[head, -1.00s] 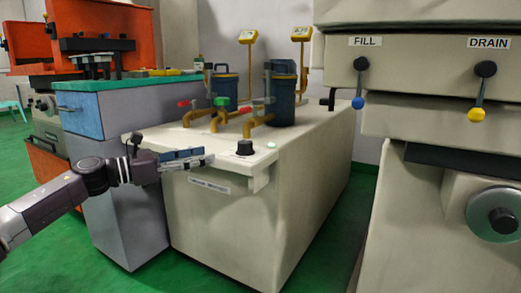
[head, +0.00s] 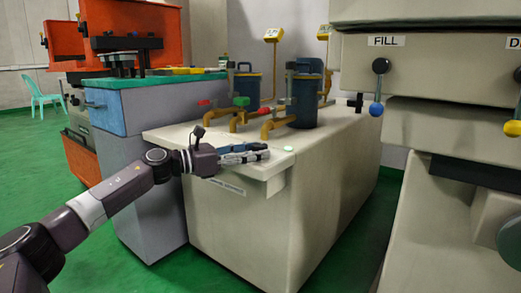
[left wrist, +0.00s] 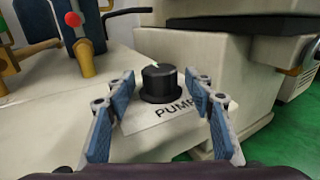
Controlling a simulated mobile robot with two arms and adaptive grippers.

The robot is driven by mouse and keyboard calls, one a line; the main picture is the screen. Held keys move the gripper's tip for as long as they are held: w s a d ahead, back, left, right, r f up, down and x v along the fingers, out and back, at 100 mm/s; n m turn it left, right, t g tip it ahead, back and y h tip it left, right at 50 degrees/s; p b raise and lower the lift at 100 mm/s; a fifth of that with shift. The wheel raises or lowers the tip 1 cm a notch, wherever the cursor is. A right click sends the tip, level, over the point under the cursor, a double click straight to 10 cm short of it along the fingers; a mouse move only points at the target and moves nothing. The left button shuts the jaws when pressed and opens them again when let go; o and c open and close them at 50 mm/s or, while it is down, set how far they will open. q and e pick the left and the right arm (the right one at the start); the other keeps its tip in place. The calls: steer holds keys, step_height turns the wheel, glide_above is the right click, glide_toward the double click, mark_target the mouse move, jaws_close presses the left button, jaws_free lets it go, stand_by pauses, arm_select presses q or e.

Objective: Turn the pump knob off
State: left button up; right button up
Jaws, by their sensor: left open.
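The pump knob (left wrist: 158,85) is black and round with a flared base, and a small pale mark shows at its top rim in the left wrist view. The PUMP label (left wrist: 172,110) lies on the cream surface in front of it. My left gripper (left wrist: 160,78) is open, with its blue-padded fingers on either side of the knob in that view; contact does not show. In the head view my left gripper (head: 262,154) is over the front edge of the cream tank (head: 335,170) and hides the knob. My right gripper is out of view.
Behind the knob stand yellow pipes with a red valve handle (head: 205,102) and a green one (head: 241,101), and dark blue canisters (head: 305,100). The FILL lever (head: 379,88) is further right.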

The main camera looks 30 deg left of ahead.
arm_select(q)
steer(key=shift+x, duration=0.95)
